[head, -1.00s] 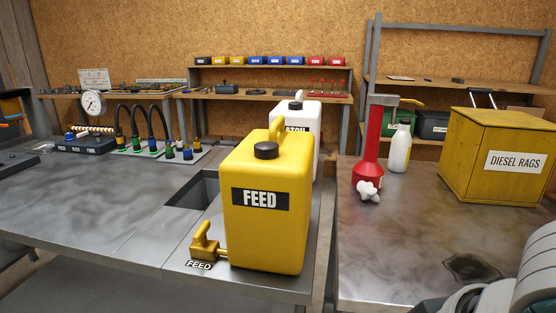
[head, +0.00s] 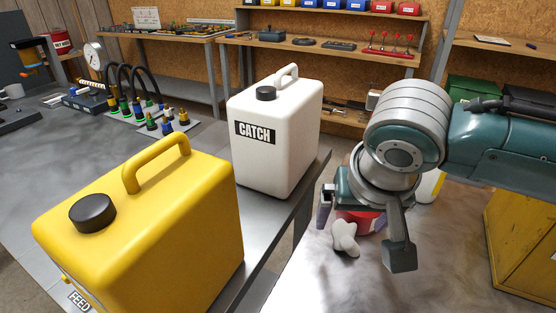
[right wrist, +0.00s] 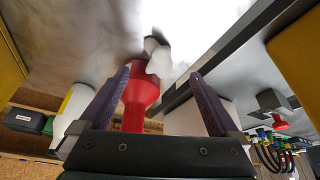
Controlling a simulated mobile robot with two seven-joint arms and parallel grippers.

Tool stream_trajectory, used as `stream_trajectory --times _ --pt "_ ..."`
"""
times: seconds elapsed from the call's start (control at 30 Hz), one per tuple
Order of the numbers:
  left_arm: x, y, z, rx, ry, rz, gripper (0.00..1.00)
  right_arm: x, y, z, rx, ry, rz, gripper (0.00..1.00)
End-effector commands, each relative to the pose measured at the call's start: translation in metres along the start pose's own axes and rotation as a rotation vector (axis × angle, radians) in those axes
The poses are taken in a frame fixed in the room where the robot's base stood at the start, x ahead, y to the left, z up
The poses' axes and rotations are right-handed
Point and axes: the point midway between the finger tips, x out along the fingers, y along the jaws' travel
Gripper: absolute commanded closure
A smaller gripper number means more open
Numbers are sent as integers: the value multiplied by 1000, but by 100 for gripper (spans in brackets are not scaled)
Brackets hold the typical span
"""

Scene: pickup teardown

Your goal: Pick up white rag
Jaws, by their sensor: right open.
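The white rag (head: 345,238) is a small crumpled lump on the right metal bench, at the foot of a red tool (head: 362,220). In the right wrist view the rag (right wrist: 160,62) shows just beyond the fingertips, beside the red tool (right wrist: 140,92). The right wrist hides most of the red tool in the head view. The left gripper is not in view.
A yellow feed can (head: 140,235) and a white catch can (head: 275,135) stand on the left bench. A gap separates the benches. A white bottle (head: 430,186) is partly hidden behind the wrist. Bench in front is clear.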

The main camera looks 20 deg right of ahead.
Motion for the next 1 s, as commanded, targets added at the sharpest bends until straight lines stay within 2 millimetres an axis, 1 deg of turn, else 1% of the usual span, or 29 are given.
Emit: stream_trajectory --times 0.03,0.17,0.27,0.4,0.5,0.6,0.8,1.0 --pt "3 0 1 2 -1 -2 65 6 0 0 1 1 1 3" --pt "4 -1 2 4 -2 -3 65 15 1 0 -1 1 1 3" --pt "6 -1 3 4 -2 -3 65 27 2 0 0 1 2 3" --pt "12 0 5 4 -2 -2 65 49 4 1 -1 1 1 3" --pt "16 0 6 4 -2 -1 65 59 4 0 -2 1 1 3" --pt "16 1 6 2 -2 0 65 63 3 0 -2 1 -1 3" --pt "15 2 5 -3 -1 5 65 62 3 0 -2 1 -1 3" --pt "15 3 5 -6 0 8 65 62 4 0 -2 1 -1 25"
